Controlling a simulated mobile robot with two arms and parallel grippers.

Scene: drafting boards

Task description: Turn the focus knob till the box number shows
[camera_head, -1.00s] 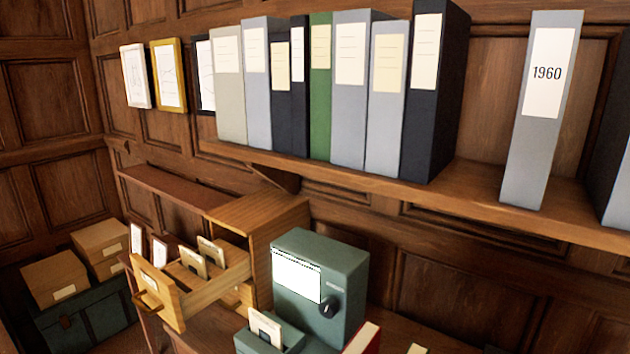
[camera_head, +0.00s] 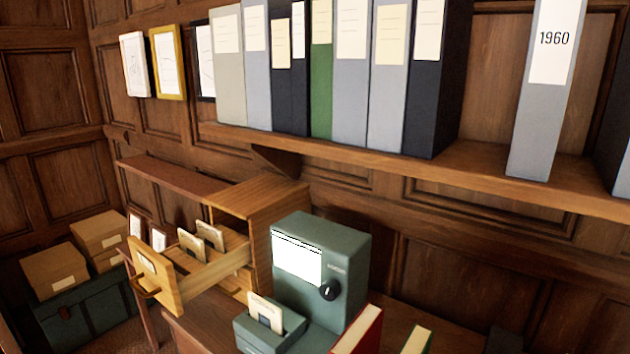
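A grey-green viewer (camera_head: 345,258) stands on the wooden desk, with a black focus knob (camera_head: 329,290) at the lower right of its front. Its lit white screen (camera_head: 297,259) shows faint dark marks along the top edge; no number can be read on it. A small green tray (camera_head: 268,328) holding pale cards (camera_head: 265,311) sits at the viewer's front left. Neither gripper is in view.
An open wooden card drawer (camera_head: 205,274) juts out left of the viewer. Above runs a shelf (camera_head: 470,180) with several binders, one grey binder (camera_head: 543,100) marked 1960. Boxes (camera_head: 55,272) stand at left.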

